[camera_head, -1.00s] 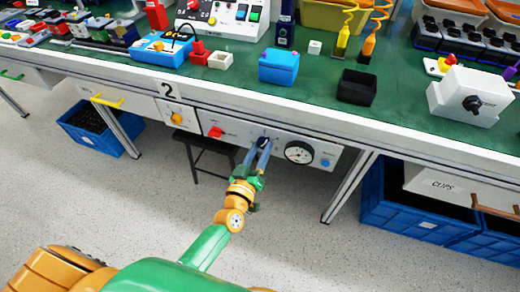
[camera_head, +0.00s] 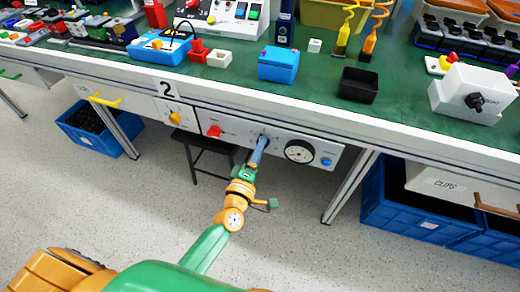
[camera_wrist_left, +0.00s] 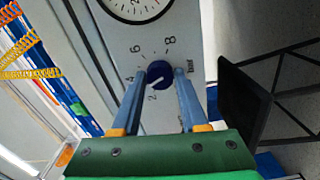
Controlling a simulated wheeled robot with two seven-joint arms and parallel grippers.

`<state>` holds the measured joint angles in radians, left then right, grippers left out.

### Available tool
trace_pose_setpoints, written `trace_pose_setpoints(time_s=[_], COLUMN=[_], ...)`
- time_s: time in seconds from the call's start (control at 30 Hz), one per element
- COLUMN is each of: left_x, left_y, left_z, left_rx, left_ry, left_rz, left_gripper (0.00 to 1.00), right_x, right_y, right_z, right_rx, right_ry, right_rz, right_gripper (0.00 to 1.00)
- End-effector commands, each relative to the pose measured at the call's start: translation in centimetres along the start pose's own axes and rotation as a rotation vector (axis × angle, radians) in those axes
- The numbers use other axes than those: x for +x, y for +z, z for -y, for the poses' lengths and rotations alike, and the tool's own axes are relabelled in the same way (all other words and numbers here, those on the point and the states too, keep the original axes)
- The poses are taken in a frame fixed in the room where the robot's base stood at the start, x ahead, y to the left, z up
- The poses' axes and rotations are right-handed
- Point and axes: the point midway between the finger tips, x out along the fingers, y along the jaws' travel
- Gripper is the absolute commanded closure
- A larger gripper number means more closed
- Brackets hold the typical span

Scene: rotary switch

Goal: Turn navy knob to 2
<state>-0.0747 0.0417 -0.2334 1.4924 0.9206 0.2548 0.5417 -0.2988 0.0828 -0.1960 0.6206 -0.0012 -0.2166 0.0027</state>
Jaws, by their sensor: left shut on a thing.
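The navy knob (camera_wrist_left: 160,73) is on the white panel under the bench. In the left wrist view it sits between the two blue fingers of my left gripper (camera_wrist_left: 161,78), which is shut on its sides. The knob's white mark points toward the lower left of that view, between the printed 4 and 2. The printed 6 and 8 also show beside it. In the head view my left gripper (camera_head: 263,140) reaches the panel and hides most of the knob. My right gripper is not in view.
On the same panel are a white-faced dial (camera_head: 299,151), a blue button (camera_head: 326,162) and a red knob (camera_head: 214,131). A yellow knob (camera_head: 175,118) is farther left. The bench top overhangs the panel. A dark stool (camera_head: 205,147) stands below, with blue crates at both sides.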

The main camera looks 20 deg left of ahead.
Motion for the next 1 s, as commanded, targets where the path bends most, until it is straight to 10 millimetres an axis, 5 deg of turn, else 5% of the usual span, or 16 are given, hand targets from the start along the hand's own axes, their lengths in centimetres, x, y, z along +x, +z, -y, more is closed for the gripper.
trace_pose_setpoints(time_s=[0.5, 1.0], left_x=[0.0, -0.1], left_y=[0.1, 0.1], left_z=[0.1, 0.0], left_rx=[-0.449, -0.657], left_ry=[-0.003, -0.004], left_rz=[0.002, 0.002], left_gripper=[1.0, 1.0], right_x=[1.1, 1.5], right_y=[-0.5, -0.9], right_z=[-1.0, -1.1], right_rx=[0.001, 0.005], right_ry=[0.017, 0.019], right_rz=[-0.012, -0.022], right_gripper=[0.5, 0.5])
